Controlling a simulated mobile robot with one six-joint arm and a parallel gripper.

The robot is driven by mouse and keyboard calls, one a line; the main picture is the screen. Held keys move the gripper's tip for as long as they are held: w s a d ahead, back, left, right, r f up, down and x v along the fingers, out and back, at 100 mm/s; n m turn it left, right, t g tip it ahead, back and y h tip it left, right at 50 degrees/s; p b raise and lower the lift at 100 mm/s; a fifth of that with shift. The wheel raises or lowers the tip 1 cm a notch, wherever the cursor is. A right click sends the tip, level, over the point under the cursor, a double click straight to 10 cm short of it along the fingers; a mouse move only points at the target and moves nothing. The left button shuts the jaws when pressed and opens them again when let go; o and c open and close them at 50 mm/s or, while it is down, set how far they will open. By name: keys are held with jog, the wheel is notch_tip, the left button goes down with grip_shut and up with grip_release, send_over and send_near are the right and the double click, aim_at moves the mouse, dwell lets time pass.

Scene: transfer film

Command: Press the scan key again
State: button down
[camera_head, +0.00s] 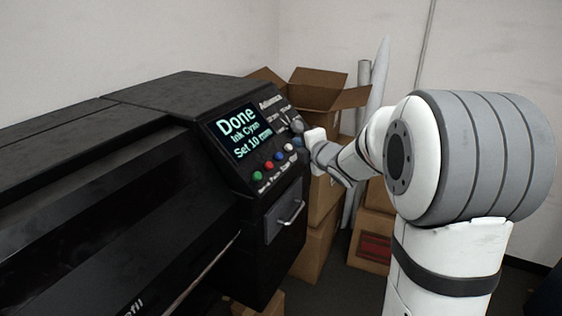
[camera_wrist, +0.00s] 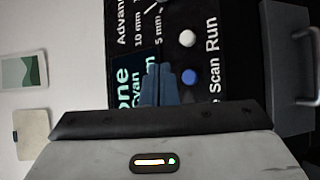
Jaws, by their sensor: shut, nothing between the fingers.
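The scan key is the blue key (camera_wrist: 190,76) beside the word Scan in the wrist view. In the head view the blue key (camera_head: 278,155) sits in the row on the black machine's sloping panel. A white key (camera_wrist: 187,38) labelled Run is next to it. My gripper (camera_wrist: 163,70) is shut and empty. In the wrist view its fingertips appear just left of the blue key, over the panel; I cannot tell whether they touch it. In the head view my gripper (camera_head: 301,141) is at the panel's right side, its fingertips hard to make out.
The display (camera_head: 239,133) reads Done, Ink Cyan, Set 10 mm. Green (camera_head: 257,176) and red (camera_head: 268,166) keys share the row. A drawer handle (camera_head: 291,213) juts out below. Cardboard boxes (camera_head: 318,92) stand behind my arm.

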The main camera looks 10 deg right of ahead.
aim_at(279, 156)
jog(key=shift+w+a+f+b, duration=0.5)
jog(key=shift+a+f+b, duration=0.15)
jog(key=shift+f+b, duration=0.2)
jog(key=shift+w+a+f+b, duration=0.45)
jog(key=shift+a+f+b, duration=0.15)
jog(key=shift+f+b, duration=0.2)
jog(key=shift+r, duration=0.1)
dwell(0.8)
jog(key=shift+w+a+f+b, duration=0.15)
jog(key=shift+a+f+b, duration=0.15)
jog(key=shift+b, duration=0.35)
jog(key=shift+w+a+f+b, duration=0.2)
jog(key=shift+f+b, duration=0.15)
jog(key=shift+b, duration=0.2)
dwell(0.5)
dwell(0.3)
jog(key=shift+s+d+r+p, duration=0.4)
jog(key=shift+d+r+p, duration=0.1)
jog(key=shift+r, duration=0.1)
